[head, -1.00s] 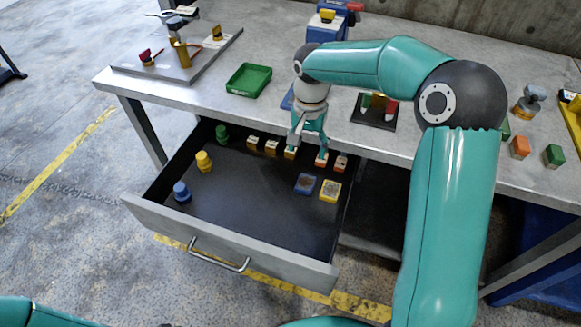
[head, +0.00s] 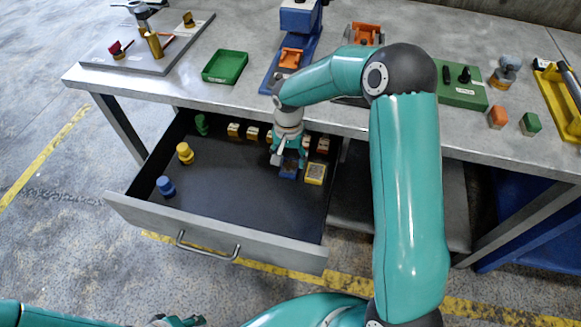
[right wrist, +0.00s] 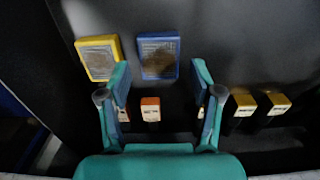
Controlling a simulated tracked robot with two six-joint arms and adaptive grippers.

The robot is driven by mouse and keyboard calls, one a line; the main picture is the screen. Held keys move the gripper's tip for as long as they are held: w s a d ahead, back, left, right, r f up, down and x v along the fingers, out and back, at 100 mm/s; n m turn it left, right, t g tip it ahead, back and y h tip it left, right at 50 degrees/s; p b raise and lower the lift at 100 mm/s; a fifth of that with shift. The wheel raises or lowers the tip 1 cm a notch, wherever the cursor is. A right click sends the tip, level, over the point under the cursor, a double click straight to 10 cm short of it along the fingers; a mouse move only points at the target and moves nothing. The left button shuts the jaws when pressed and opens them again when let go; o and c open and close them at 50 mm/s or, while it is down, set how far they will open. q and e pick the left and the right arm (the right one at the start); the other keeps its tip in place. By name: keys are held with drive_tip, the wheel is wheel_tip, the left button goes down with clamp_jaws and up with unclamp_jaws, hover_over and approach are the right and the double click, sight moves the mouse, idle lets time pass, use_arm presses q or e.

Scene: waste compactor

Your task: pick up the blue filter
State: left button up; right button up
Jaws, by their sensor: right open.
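The blue filter (head: 288,170) is a flat square block with a dark grey-brown face, lying on the drawer floor. It also shows in the right wrist view (right wrist: 158,56), beyond and between my right fingertips.
The open drawer (head: 215,245) has a yellow filter (head: 315,173) beside the blue one. Several small yellow and orange blocks line its back. Green, yellow and blue knobs stand on its left. The workbench (head: 240,99) edge is close behind my right gripper. The drawer's middle is clear.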

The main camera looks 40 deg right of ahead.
sight(289, 168)
wheel_tip(289, 168, down, 4)
drive_tip(key=shift+s+f, duration=0.1)
drive_tip(key=c, duration=1)
drive_tip(key=shift+o, duration=0.2)
